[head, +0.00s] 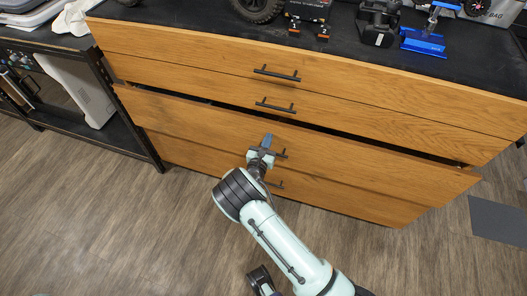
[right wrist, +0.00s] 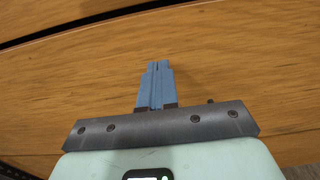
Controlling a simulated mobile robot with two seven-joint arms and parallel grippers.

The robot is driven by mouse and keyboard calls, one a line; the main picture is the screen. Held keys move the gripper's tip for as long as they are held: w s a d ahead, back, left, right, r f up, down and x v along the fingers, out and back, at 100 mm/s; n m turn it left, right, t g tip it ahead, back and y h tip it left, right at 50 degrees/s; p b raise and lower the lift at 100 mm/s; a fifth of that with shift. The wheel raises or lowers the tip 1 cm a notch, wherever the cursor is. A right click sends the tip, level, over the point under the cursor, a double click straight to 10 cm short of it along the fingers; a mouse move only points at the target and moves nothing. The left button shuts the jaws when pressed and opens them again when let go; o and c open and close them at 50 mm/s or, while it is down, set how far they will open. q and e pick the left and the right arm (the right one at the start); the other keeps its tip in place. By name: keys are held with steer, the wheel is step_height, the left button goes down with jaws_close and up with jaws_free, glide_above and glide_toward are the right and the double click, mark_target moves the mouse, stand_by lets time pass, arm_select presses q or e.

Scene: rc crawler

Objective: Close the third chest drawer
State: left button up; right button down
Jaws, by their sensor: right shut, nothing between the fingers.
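The wooden chest stands ahead of me in the head view, with drawers stacked one above another. The third drawer (head: 340,157) is pulled out a little, with a dark gap along its top edge. Its black handle (head: 283,154) is partly hidden behind my right gripper (head: 266,141). The gripper is shut and empty, in front of the drawer near the handle. In the right wrist view its blue fingers (right wrist: 157,84) are together against the wooden drawer front (right wrist: 230,75); I cannot tell whether they touch it. My left gripper does not show.
The top drawer (head: 200,49), second drawer (head: 180,82) and bottom drawer (head: 340,190) appear shut. The black chest top (head: 190,12) holds a wheel (head: 257,8), a blue stand (head: 423,42) and other parts. A black shelf unit (head: 130,130) stands at left. The wooden floor (head: 100,220) in front is clear.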

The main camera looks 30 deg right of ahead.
mark_target(272, 130)
steer(key=x, duration=0.4)
steer(key=shift+w+d+r+b, duration=0.15)
steer(key=shift+w+d+b, duration=0.05)
steer(key=shift+b, duration=0.2)
steer(key=shift+d+r, duration=0.1)
steer(key=shift+r, duration=0.05)
